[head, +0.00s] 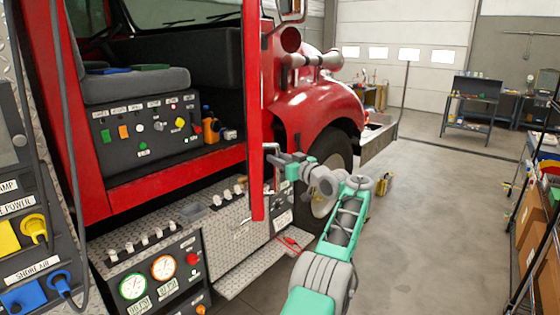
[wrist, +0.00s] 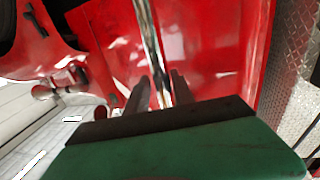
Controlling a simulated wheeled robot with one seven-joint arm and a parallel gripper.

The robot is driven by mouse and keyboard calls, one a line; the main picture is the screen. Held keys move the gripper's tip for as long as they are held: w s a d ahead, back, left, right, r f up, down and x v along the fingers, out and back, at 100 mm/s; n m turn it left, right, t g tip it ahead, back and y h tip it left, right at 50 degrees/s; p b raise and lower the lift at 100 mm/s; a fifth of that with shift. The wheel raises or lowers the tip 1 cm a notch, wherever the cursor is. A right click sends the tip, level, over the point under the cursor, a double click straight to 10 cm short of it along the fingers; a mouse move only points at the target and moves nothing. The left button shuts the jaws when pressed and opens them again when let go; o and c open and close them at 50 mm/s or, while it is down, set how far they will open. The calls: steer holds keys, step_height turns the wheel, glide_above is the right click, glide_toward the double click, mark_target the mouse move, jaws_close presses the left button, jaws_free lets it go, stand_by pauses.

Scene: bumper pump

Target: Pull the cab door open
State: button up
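The red cab door (head: 254,110) stands open and shows nearly edge-on in the head view, with the cab interior exposed to its left. Its red panel (wrist: 215,50) fills much of the wrist view. A chrome door handle (head: 270,148) sticks out from the door's right side; it runs as a bar (wrist: 150,40) in the wrist view. My gripper (head: 277,158) is at this handle. The finger tips' contact is partly hidden.
The truck's red fender (head: 315,105) and front wheel (head: 328,180) stand beyond the door. A tread-plate step (head: 245,265) and a gauge panel (head: 165,280) lie below the cab. A shelf with boxes (head: 540,235) stands at right.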

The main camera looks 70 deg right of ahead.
steer(key=shift+o, duration=1.4)
steer(key=shift+s+d, duration=0.2)
steer(key=shift+s, duration=0.1)
steer(key=shift+f, duration=0.1)
steer(key=b+v, duration=0.4)
steer(key=v, duration=0.4)
